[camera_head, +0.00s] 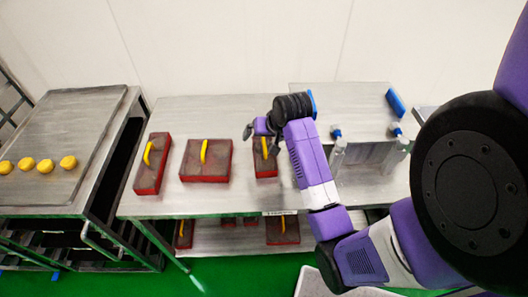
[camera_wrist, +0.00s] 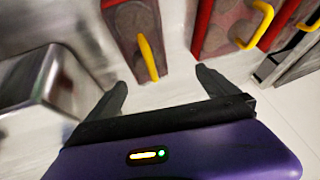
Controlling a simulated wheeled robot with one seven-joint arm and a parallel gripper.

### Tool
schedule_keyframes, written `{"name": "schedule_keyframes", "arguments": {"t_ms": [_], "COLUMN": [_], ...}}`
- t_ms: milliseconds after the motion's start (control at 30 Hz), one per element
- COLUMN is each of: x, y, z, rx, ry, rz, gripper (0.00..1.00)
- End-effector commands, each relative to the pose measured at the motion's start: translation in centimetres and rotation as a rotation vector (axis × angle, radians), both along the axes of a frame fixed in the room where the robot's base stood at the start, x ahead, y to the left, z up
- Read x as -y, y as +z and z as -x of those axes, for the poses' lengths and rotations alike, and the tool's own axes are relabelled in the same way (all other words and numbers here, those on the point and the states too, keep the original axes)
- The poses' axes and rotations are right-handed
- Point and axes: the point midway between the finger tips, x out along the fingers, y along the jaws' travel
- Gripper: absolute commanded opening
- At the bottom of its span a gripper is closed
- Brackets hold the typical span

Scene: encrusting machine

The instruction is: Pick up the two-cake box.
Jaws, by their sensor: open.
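A narrow red-walled box (camera_head: 264,171) with a yellow handle stands on the metal table, partly hidden behind my gripper (camera_head: 261,139). In the wrist view this box (camera_wrist: 122,18) is cut off by the top edge, and its handle (camera_wrist: 150,60) stands ahead of the space between my fingers. At least one round brown cake shows in it; I cannot count its cakes fully. My gripper (camera_wrist: 160,80) is open and empty, with fingers apart and no visible contact with the box.
A wide red box (camera_head: 207,162) and another narrow red box (camera_head: 152,165) stand to the left on the table (camera_head: 200,109). A metal machine (camera_head: 365,155) is at right. More red boxes (camera_head: 283,230) sit on the lower shelf. Yellow pieces (camera_head: 45,166) lie on the left table.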

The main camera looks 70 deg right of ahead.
Motion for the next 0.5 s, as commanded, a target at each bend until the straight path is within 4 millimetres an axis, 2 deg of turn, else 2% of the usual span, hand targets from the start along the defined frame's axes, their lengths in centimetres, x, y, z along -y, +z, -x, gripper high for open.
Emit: {"name": "schedule_keyframes", "arguments": {"t_ms": [200, 500], "x": [0.3, 1.1], "y": [-0.3, -2.9], "z": [1.5, 0.7], "rx": [-0.070, -0.073], "ry": [-0.024, -0.025], "rz": [-0.090, -0.093], "gripper": [0.98, 0.98]}}
